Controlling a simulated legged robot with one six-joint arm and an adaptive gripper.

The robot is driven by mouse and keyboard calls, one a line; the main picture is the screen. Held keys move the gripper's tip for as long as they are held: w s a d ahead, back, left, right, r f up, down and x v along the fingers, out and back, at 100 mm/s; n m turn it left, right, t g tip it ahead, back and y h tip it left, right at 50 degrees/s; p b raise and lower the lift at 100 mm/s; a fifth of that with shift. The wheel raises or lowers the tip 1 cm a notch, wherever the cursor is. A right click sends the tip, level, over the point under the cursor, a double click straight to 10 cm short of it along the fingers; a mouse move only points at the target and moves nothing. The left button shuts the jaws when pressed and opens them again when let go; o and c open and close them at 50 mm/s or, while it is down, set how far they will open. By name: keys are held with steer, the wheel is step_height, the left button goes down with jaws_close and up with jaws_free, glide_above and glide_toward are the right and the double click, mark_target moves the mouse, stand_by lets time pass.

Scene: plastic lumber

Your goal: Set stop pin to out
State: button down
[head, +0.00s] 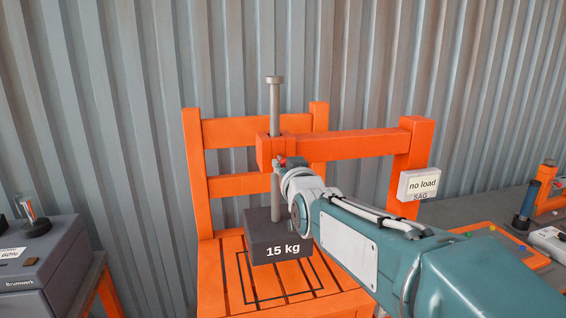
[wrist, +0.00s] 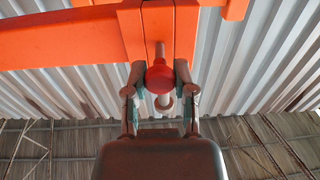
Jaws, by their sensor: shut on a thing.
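The stop pin shows as a red knob (wrist: 160,78) in the wrist view, in front of the orange block on the crossbar. My gripper (wrist: 159,74) has one finger on each side of the knob and is shut on it. In the head view my gripper (head: 281,166) is at the guide block, and only a little red of the pin shows. A grey vertical rod (head: 274,103) with a flat cap passes through the orange guide block (head: 264,152). A dark 15 kg weight (head: 275,240) is below it, over the slatted seat. How deep the pin sits is hidden.
An orange slatted chair (head: 226,280) stands before a corrugated wall. A "no load" display (head: 420,185) is on the orange post at right. A grey machine (head: 40,262) stands at left. A bench with small tools, including a blue cylinder (head: 526,205), is at right.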

steer(key=shift+s+d, duration=0.1)
steer(key=shift+s, duration=0.45)
steer(key=shift+c, duration=2.2)
jaws_free()
steer(key=shift+s, duration=0.1)
steer(key=v, duration=1.2)
steer(key=shift+f, duration=0.1)
